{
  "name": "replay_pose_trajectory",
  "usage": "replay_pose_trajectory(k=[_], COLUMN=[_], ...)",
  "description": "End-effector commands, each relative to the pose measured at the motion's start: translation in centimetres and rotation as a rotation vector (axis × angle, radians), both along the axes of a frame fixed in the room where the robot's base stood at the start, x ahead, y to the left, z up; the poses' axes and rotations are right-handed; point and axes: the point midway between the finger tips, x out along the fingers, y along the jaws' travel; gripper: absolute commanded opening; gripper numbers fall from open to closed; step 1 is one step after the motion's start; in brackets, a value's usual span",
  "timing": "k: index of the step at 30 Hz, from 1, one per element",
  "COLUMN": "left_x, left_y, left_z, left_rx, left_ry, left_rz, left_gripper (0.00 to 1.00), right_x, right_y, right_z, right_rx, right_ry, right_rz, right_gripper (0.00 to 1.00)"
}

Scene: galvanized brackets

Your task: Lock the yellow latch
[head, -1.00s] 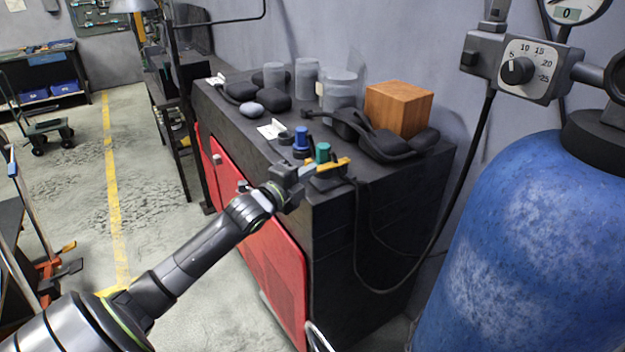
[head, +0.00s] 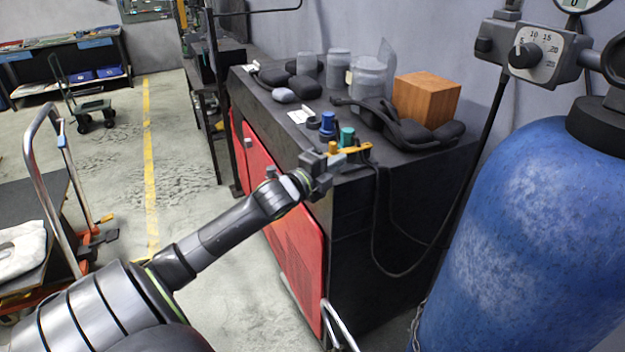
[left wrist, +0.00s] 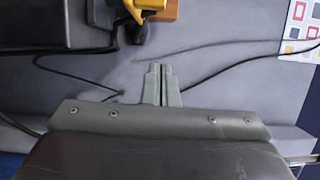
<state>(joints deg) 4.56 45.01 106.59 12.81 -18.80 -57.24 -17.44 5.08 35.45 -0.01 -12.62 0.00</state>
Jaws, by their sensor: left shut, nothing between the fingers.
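The yellow latch (head: 354,149) is at the near top edge of the dark cabinet, beside a green knob (head: 347,136) and a blue knob (head: 327,122). A small yellow upright part (head: 332,147) shows at its left end. My left gripper (head: 324,166) is just in front of the latch at the cabinet's corner and covers part of that area. In the left wrist view my left fingers (left wrist: 161,82) are together and empty. A yellow piece (left wrist: 148,5), probably the latch, shows beyond the fingertips at the top edge, apart from them. My right gripper is out of view.
The cabinet top (head: 385,165) holds a wooden block (head: 426,100), clear jars (head: 368,77) and black headset-like gear (head: 400,130). A black cable (head: 374,225) hangs down its side. A blue gas cylinder (head: 530,240) stands at right. A hand truck (head: 50,170) stands at left.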

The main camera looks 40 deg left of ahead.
Motion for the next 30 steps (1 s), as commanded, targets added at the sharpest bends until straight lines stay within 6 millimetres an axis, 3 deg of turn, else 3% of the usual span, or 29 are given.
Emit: replay_pose_trajectory(k=[5, 13, 30], left_x=[-1.8, -4.6, -8.4], left_y=[0.3, 0.7, 1.2], left_z=[-0.2, -0.2, -0.1], left_rx=[0.004, 0.004, 0.000], left_ry=[0.003, 0.003, 0.001], left_rz=[0.000, 0.000, -0.001], left_gripper=[0.00, 0.00, 0.00], right_x=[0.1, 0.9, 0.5], right_y=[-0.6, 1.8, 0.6], right_z=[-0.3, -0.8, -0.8], right_rx=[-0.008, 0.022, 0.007], right_ry=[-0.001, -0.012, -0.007], right_rz=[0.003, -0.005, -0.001], right_gripper=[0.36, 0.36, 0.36])
